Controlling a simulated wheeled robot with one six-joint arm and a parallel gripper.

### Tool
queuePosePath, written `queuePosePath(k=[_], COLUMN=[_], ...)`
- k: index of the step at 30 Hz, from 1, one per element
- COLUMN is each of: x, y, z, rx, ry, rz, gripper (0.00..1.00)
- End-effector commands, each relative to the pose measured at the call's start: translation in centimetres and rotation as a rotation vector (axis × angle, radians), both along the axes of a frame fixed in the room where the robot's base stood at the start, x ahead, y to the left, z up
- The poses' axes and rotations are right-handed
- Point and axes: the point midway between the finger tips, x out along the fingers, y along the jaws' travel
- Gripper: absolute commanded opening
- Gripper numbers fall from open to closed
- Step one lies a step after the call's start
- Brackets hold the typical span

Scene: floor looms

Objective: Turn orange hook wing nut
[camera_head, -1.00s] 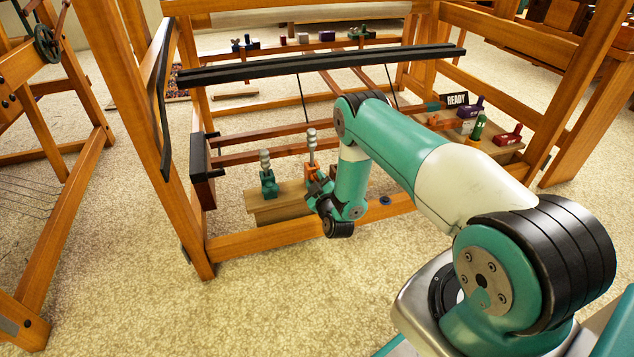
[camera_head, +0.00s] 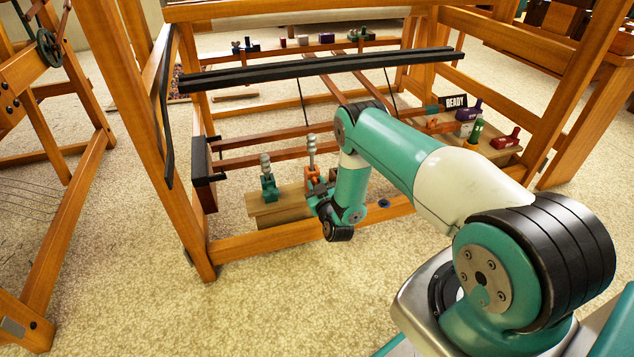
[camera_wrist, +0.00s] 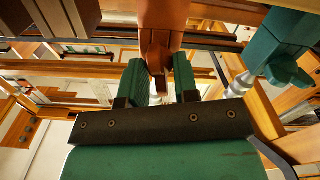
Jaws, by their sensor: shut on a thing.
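The orange hook (camera_head: 312,172) stands on a low wooden block (camera_head: 281,213) inside the loom frame, with a grey ribbed post above it. In the wrist view, the orange hook part (camera_wrist: 163,25) reaches down between the fingers. My gripper (camera_wrist: 161,80) is shut on its narrow lower part, one green finger on each side. In the head view, my wrist covers part of the hook. A similar green hook (camera_head: 268,187) stands to its left, and it also shows in the wrist view (camera_wrist: 277,45).
Wooden loom beams surround the block, with a low rail (camera_head: 290,238) in front. A long black bar (camera_head: 320,66) crosses above. A board at the right holds a READY sign (camera_head: 455,101), a purple clamp (camera_head: 469,110) and a red clamp (camera_head: 506,139). Open carpet lies in front.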

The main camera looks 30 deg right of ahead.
Motion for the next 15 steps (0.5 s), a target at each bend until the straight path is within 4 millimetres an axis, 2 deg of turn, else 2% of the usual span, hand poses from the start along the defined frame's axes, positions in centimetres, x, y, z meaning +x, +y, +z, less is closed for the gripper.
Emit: queuePosePath(k=[15], x=[-0.17], y=[-0.13], z=[0.09], rx=[0.446], ry=[-0.124], rz=[-0.001], gripper=[0.05])
